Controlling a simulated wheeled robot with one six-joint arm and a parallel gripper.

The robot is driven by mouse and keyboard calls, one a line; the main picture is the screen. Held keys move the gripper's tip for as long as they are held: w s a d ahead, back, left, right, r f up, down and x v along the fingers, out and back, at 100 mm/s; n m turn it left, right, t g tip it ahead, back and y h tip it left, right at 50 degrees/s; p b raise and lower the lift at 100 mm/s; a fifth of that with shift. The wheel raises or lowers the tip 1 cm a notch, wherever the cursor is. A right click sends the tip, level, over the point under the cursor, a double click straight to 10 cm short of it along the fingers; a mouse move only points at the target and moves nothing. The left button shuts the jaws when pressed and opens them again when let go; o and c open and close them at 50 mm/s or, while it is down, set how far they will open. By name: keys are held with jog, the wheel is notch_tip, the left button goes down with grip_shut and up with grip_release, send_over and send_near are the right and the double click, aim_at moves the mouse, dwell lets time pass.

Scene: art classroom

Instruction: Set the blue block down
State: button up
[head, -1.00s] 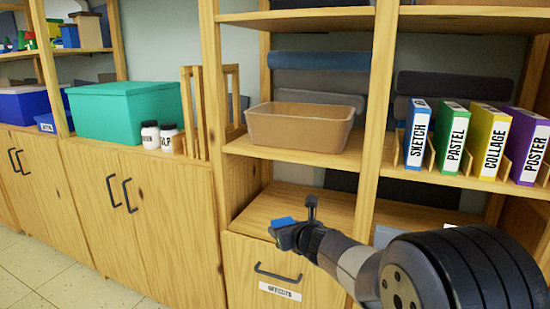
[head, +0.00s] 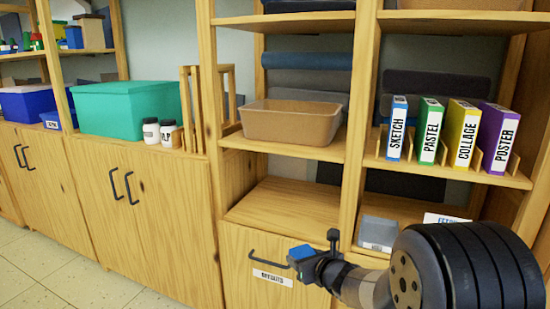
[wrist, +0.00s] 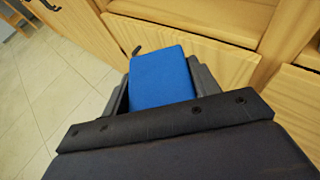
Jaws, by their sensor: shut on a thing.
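The blue block (wrist: 162,77) sits between the fingers of my gripper (wrist: 160,88) in the wrist view. In the head view the blue block (head: 300,252) shows at the tip of my gripper (head: 306,262), in front of the drawer marked "OFFCUTS" (head: 240,262). My gripper is shut on the block and holds it in the air, apart from the shelves. The block's lower part is hidden by the gripper.
Above the drawer is an empty wooden shelf (head: 285,207). A tan bin (head: 293,124) stands on the shelf above. Right of it are labelled binders (head: 463,133). A grey tray (head: 378,233) sits low at right.

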jog(key=s+d+f+m+h, duration=0.1)
jog(key=s+d+f, duration=0.5)
jog(key=d, duration=0.2)
notch_tip(320, 180, up, 35)
jog(key=p, duration=3.4)
jog(key=shift+a+f+p, duration=0.2)
jog(key=shift+a+p, duration=0.1)
jog(key=shift+w+d, duration=0.1)
